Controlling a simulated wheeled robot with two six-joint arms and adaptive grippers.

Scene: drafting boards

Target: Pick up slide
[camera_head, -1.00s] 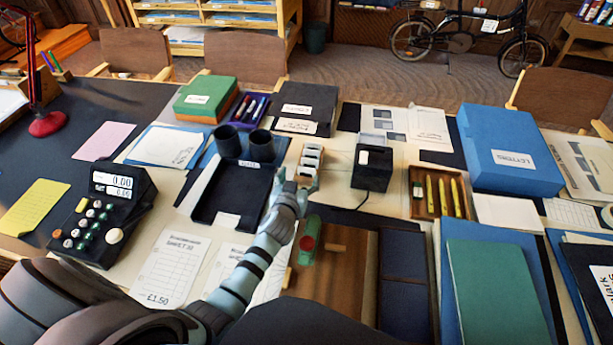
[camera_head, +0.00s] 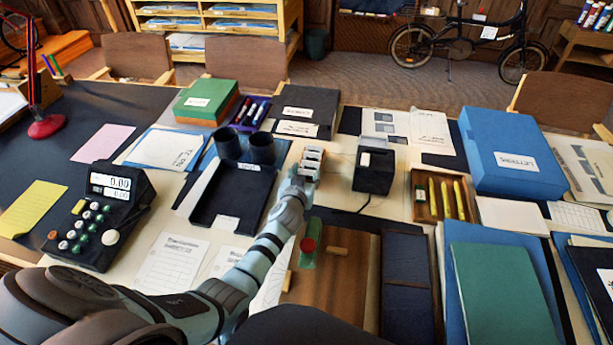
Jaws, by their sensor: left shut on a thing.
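Several small white slides (camera_head: 313,153) with dark middles stand in a short row near the middle of the table. My left gripper (camera_head: 302,177) is at the near end of this row. It is shut on the nearest slide, which is mostly hidden by the fingers. I cannot tell whether that slide is clear of the row. A small black slide viewer (camera_head: 374,170) with a white label stands just right of the row. My right gripper is not in view.
A black tray (camera_head: 228,205) and two dark cups (camera_head: 261,148) are left of the gripper. A wooden board with a red-topped green item (camera_head: 308,247) lies in front. A wooden tray with yellow pens (camera_head: 416,205) is to the right.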

